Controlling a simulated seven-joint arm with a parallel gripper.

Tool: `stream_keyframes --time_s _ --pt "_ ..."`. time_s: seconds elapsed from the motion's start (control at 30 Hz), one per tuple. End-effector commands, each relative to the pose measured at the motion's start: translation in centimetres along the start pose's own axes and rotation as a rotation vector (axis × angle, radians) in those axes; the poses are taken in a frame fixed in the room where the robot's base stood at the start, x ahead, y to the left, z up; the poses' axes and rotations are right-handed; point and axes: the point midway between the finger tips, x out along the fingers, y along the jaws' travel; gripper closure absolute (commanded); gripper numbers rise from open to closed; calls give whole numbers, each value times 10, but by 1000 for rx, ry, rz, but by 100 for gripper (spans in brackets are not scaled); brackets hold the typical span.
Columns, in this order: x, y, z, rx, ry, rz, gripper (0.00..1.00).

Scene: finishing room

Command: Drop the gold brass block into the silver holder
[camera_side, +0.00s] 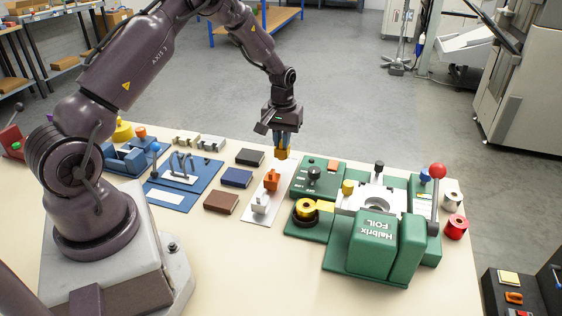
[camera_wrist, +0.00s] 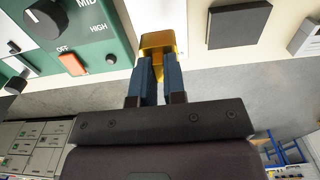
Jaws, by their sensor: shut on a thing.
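The gold brass block (camera_side: 282,154) is held between the blue fingers of my gripper (camera_side: 282,141), above the back end of a white mat. In the wrist view the block (camera_wrist: 158,40) sticks out past the tips of my gripper (camera_wrist: 157,63), which is shut on it. A silver plate with a round, ringed opening (camera_side: 377,203) sits in the green foil machine (camera_side: 376,248), to the right of my gripper; it looks like the silver holder, though I cannot be sure. The machine's front housing partly hides it. The block is apart from it.
On the white mat (camera_side: 252,213) stand an orange block (camera_side: 272,180) and a pale block (camera_side: 261,203). Dark pads (camera_side: 236,177) lie to the left. A green control box (camera_side: 316,178) stands between my gripper and the plate. A red-knobbed lever (camera_side: 437,171) rises at the right.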

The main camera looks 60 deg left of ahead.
Motion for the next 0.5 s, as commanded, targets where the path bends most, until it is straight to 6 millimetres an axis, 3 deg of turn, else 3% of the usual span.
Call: stream_keyframes --time_s 0.5 --pt "-38 0 0 0 1 0 100"
